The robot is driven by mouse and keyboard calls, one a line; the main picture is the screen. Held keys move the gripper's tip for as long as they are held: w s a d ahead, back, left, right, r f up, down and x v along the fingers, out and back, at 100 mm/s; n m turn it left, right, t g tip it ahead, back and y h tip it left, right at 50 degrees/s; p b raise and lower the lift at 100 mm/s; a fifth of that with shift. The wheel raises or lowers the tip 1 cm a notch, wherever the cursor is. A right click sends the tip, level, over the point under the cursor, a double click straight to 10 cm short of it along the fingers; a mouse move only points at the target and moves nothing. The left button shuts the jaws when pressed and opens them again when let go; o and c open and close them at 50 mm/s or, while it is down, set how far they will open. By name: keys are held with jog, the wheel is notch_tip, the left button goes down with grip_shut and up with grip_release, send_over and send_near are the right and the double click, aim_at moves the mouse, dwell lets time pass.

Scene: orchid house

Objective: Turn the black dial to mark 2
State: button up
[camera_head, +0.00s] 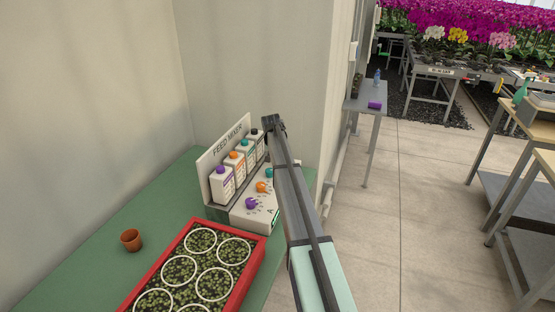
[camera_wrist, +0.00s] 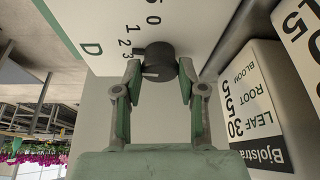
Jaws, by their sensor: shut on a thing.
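The black dial (camera_wrist: 158,60) sits on the white panel of the feed mixer in the wrist view, with printed numbers 0, 1, 2 and 3 beside it and a letter D. My gripper (camera_wrist: 160,70) has one finger on each side of the dial and is shut on it. A small dark nub on the dial's left side points toward the numbers near 2 and 3; I cannot tell exactly which it meets. In the head view my arm covers the black dial, while the feed mixer (camera_head: 235,211) shows its purple (camera_head: 251,203), orange (camera_head: 262,187) and teal (camera_head: 269,172) dials.
Several white bottles with coloured caps (camera_head: 222,184) stand behind the dials. A labelled bottle (camera_wrist: 255,108) is close to the right of my gripper. A red tray (camera_head: 247,262) of seedlings and a terracotta pot (camera_head: 131,240) are on the green bench (camera_head: 95,275). A wall rises behind.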

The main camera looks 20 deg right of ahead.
jog(key=shift+f+m, duration=0.1)
jog(key=shift+m, duration=0.6)
jog(key=shift+h, duration=0.3)
jog(key=shift+g, duration=0.3)
jog(key=o, duration=1.1)
jog(key=shift+o, duration=0.2)
jog(key=v, duration=1.2)
jog(key=shift+d, duration=0.1)
